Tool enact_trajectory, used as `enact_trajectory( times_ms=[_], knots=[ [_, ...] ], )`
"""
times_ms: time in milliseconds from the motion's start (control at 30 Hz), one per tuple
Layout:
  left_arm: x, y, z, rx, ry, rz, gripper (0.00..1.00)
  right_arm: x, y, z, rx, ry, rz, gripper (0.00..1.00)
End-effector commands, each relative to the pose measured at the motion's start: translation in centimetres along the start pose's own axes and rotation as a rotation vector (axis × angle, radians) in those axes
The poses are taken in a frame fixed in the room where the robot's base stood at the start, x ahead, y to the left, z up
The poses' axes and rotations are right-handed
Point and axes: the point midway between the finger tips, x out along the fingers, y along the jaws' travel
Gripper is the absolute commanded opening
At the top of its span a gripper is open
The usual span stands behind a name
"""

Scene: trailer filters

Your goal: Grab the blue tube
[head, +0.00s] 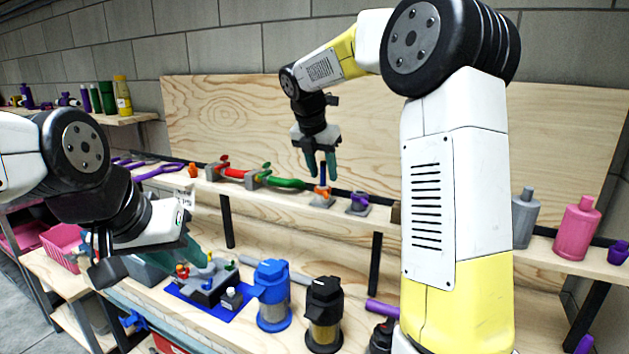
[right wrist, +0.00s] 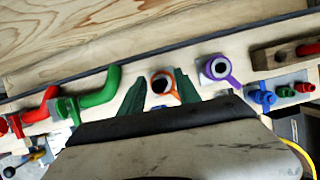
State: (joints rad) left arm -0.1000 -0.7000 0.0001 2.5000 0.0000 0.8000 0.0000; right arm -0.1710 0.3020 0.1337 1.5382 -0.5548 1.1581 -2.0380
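In the right wrist view, the fingers (right wrist: 160,90) are spread apart around the orange ring (right wrist: 163,85), which has a dark round opening inside. I see no clear contact between the fingers and the tube. My left gripper (head: 194,250) hangs at the left above the lower bench, away from the tube; its finger gap is hidden.
Red and green pipes (head: 278,181) lie left of the holder, and a purple ring holder (head: 358,203) stands to its right. A blue filter (head: 273,295) and black filter (head: 323,315) stand on the bench below. A wooden board (head: 220,110) rises behind the shelf.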

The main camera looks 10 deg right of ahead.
Motion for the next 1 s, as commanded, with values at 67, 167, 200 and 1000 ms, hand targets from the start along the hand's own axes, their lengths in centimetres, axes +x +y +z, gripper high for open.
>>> enact_trajectory(
  times_ms=[67, 167, 200, 1000],
  knots=[
    [0.00, 0.00, 0.00, 0.000, 0.000, 0.000, 0.38, 0.40, -0.01, 0.01, 0.000, 0.000, 0.000, 0.39],
    [0.00, 0.00, 0.00, 0.000, 0.000, 0.000, 0.38, 0.47, -0.01, 0.01, 0.001, 0.000, 0.000, 0.39],
    [0.00, 0.00, 0.00, 0.000, 0.000, 0.000, 0.38, 0.45, -0.01, 0.01, 0.001, 0.000, 0.000, 0.39],
    [0.00, 0.00, 0.00, 0.000, 0.000, 0.000, 0.38, -0.34, 0.02, 0.33, 0.002, -0.001, 0.002, 0.00]
  ],
)
